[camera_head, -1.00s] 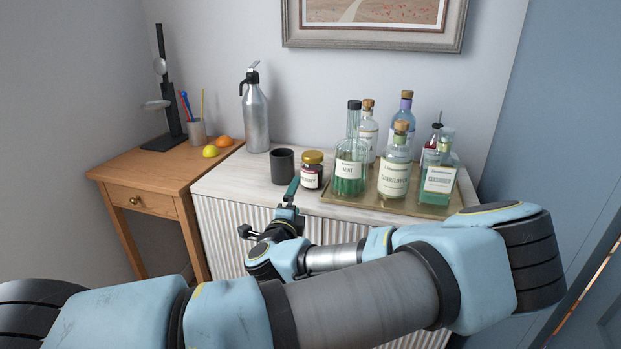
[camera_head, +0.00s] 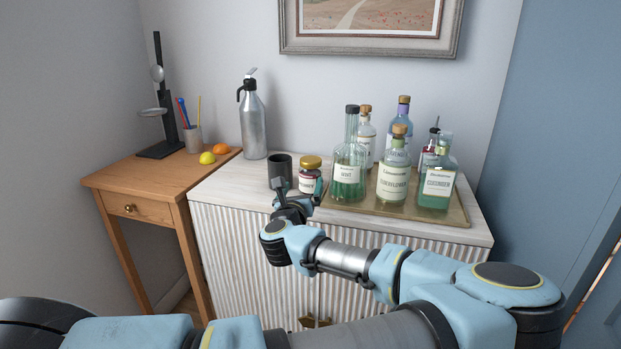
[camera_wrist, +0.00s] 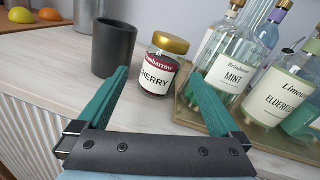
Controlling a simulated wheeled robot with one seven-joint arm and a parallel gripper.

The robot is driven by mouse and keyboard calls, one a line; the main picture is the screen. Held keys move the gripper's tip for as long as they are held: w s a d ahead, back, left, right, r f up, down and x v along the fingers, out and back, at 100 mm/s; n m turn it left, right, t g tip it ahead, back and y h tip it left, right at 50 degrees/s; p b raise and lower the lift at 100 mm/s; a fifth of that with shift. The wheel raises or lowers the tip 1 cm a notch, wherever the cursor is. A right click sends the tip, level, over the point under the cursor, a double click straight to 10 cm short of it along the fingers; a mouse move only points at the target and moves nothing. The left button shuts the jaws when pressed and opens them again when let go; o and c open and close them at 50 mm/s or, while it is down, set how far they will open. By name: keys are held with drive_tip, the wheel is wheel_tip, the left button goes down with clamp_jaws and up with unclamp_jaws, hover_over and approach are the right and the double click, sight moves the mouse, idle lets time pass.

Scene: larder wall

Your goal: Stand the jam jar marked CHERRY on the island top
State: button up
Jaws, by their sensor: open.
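The jam jar (camera_head: 310,176) has a gold lid and dark contents, and stands upright on the whitewashed cabinet top (camera_head: 236,181). In the wrist view its label reads CHERRY; the jar (camera_wrist: 158,72) lies ahead of my gripper, between the lines of the two teal fingers. My gripper (camera_wrist: 157,90) is open and empty, its fingers apart and not visibly touching the jar. In the head view my gripper (camera_head: 293,187) is just in front of the jar, partly hiding its lower left. I cannot tell which surface is the island top.
A dark cup (camera_head: 280,170) stands close left of the jar. A gold tray (camera_head: 432,215) with several bottles is close on its right, the MINT bottle (camera_head: 349,172) nearest. A silver siphon (camera_head: 253,122) stands behind. A wooden side table (camera_head: 118,178) is at left.

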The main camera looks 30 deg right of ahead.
sight(308, 174)
drive_tip(key=shift+w+d+r+m, duration=0.2)
drive_tip(key=shift+d+m, duration=0.1)
drive_tip(key=shift+m, duration=0.25)
drive_tip(key=shift+w+d+r+m, duration=0.1)
drive_tip(key=shift+w+d+m, duration=0.15)
drive_tip(key=shift+m, duration=0.3)
drive_tip(key=p+x, duration=0.1)
drive_tip(key=x, duration=0.4)
drive_tip(key=shift+w+d+r+p, duration=0.1)
drive_tip(key=shift+w+d+p, duration=0.1)
drive_tip(key=shift+d+p, duration=0.15)
drive_tip(key=p+x, duration=0.2)
drive_tip(key=x, duration=0.2)
drive_tip(key=shift+d+r+p, duration=0.1)
drive_tip(key=shift+r+p, duration=0.2)
drive_tip(key=shift+p, duration=0.1)
drive_tip(key=shift+w+d+f, duration=0.15)
drive_tip(key=shift+w+d, duration=0.2)
drive_tip(key=shift+c, duration=0.4)
clamp_jaws()
